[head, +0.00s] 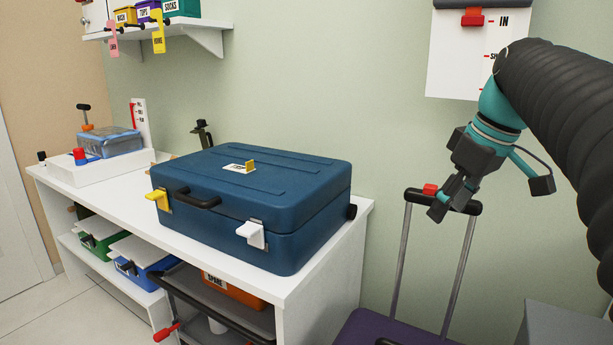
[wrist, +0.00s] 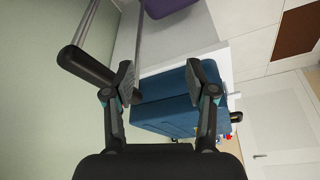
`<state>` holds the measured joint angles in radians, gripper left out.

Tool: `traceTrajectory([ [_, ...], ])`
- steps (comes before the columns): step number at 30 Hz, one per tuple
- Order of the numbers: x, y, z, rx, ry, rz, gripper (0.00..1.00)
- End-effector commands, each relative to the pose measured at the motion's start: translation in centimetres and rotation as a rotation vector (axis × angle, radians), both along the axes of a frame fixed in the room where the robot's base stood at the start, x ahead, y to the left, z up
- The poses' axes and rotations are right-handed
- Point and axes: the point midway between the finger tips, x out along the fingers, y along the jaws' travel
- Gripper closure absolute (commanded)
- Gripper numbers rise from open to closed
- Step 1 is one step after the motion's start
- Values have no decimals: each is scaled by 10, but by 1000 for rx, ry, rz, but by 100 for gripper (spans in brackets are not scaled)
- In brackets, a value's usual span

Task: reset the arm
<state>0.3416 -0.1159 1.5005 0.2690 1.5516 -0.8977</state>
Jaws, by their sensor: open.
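My gripper (head: 447,203) hangs at the right in the head view, in front of the green wall and close to the top of a trolley handle. In the wrist view my gripper (wrist: 165,82) has its two fingers spread apart with nothing held between them. A closed blue suitcase (head: 262,205) lies on the white table to the left of my gripper. The suitcase also shows beyond the fingers in the wrist view (wrist: 168,117). It has one yellow latch (head: 160,199), one white latch (head: 251,234) and a dark handle.
The trolley handle (head: 462,205), with a red button, stands near my gripper above a purple case (head: 390,328). The white table (head: 110,198) has coloured bins below. A wall shelf (head: 195,28) holds labelled bins. A white panel (head: 462,60) hangs upper right. Open air lies between gripper and suitcase.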

Motion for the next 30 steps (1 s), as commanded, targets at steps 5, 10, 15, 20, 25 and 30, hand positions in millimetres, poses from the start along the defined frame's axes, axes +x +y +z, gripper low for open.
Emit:
traceTrajectory([
  [5,-44,35,-43,-14,-15,-173,44],
  [10,-86,57,-93,-15,-49,-327,44],
  [15,-128,71,-149,1,-96,-457,44],
  [20,-154,78,-190,25,-133,-538,44],
  [25,-166,80,-210,39,-152,-573,44],
  [30,-167,80,-213,41,-152,-580,44],
])
